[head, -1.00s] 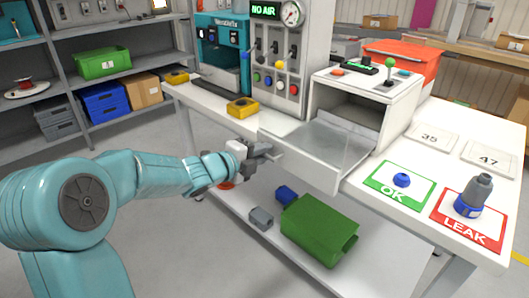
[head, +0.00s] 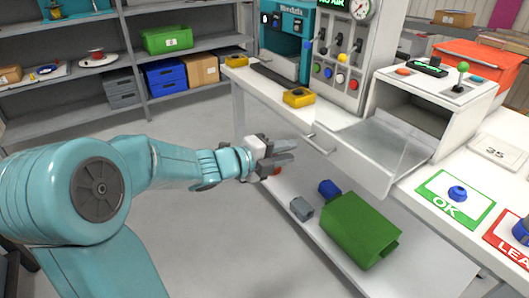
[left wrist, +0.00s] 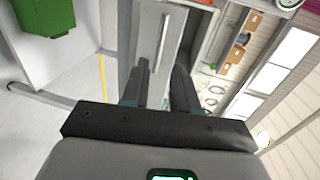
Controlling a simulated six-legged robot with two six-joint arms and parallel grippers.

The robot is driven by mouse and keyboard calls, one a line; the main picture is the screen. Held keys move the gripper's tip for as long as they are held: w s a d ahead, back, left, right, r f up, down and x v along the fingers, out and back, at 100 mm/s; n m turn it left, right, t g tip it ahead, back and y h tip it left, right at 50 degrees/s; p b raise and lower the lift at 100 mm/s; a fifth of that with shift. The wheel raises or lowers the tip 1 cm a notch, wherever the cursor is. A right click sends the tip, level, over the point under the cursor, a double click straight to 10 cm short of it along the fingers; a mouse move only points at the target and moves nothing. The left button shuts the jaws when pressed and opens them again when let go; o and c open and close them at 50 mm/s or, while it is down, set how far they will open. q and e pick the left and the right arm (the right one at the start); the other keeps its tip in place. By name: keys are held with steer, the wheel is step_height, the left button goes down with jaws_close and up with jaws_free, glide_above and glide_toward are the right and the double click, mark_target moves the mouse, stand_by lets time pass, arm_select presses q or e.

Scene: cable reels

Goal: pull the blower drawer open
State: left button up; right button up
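The blower drawer (head: 376,146) is a white tray that stands out of the front of the white blower housing (head: 425,108), with its inside showing. Its front panel (head: 350,163) carries a bar handle (head: 320,146). My left gripper (head: 290,151) is just left of the handle and apart from it, with nothing between its fingers. In the left wrist view its two dark fingers (left wrist: 163,75) are spread, and the handle (left wrist: 162,42) shows beyond the tips against the front panel. My right gripper is not in view.
A green bin (head: 357,230) and smaller blue and grey blocks lie on the lower shelf under the drawer. A yellow box (head: 299,97) sits on the bench edge. Shelves (head: 135,60) stand at the back left. The floor left of the bench is clear.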

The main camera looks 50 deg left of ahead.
arm_select(q)
steer(key=v, duration=0.6)
steer(key=shift+s+p, duration=0.3)
steer(key=shift+p, duration=0.05)
steer(key=shift+r, duration=0.15)
